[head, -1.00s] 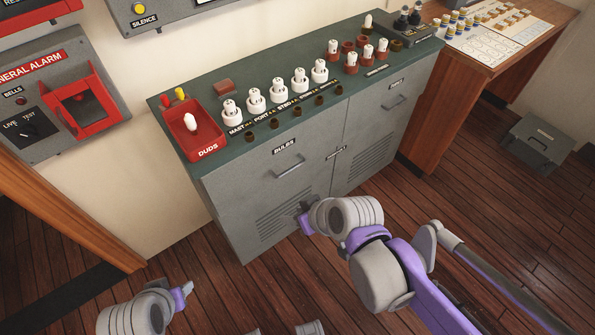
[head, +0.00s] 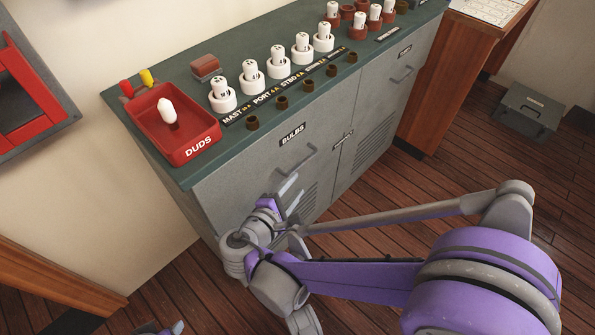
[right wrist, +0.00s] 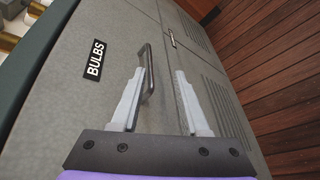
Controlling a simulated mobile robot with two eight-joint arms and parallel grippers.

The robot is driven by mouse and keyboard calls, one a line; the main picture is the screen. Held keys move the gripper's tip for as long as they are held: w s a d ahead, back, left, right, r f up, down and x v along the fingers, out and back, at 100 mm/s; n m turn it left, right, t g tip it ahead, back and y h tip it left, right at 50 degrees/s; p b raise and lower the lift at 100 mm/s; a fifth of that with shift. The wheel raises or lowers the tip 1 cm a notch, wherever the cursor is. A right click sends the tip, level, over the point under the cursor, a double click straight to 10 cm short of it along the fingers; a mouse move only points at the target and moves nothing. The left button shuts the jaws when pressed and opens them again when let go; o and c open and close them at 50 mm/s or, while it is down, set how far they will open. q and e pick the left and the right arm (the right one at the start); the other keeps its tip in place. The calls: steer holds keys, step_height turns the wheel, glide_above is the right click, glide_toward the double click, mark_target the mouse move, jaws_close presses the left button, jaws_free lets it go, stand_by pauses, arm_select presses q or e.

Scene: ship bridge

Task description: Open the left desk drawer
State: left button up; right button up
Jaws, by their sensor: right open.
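The left desk drawer is the grey front labelled BULBS (head: 240,180), flush with the desk and shut. Its bar handle (head: 312,155) also shows in the right wrist view (right wrist: 149,75). My right gripper (head: 289,192) is open just in front of this panel, at the handle's lower left in the head view. In the right wrist view its fingertips (right wrist: 160,74) point at the panel, and the handle shows between them, close to the left finger. I cannot tell whether they touch. Only a bit of my left gripper (head: 165,329) shows at the bottom edge.
The green desk top (head: 190,75) carries a red DUDS tray (head: 205,138) and several white bulbs in holders. A second grey front with its own handle (head: 402,75) is to the right. A wooden table (head: 450,70) and a grey box (head: 528,108) stand beyond.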

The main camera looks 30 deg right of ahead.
mark_target(301, 165)
steer(key=shift+n+t+h, duration=0.4)
steer(key=shift+n, duration=0.1)
steer(key=b+x, duration=0.1)
steer(key=x, duration=0.2)
steer(key=w+a+x, duration=0.1)
steer(key=x, duration=0.3)
steer(key=b+x, duration=0.1)
steer(key=x, duration=0.2)
steer(key=shift+w+f+b, duration=0.15)
steer(key=shift+w+b, duration=0.15)
steer(key=shift+w, duration=0.2)
arm_select(q)
steer(key=x, duration=0.3)
steer(key=shift+s+f, duration=0.25)
steer(key=shift+f, duration=0.3)
arm_select(e)
steer(key=shift+c, duration=0.2)
jaws_close()
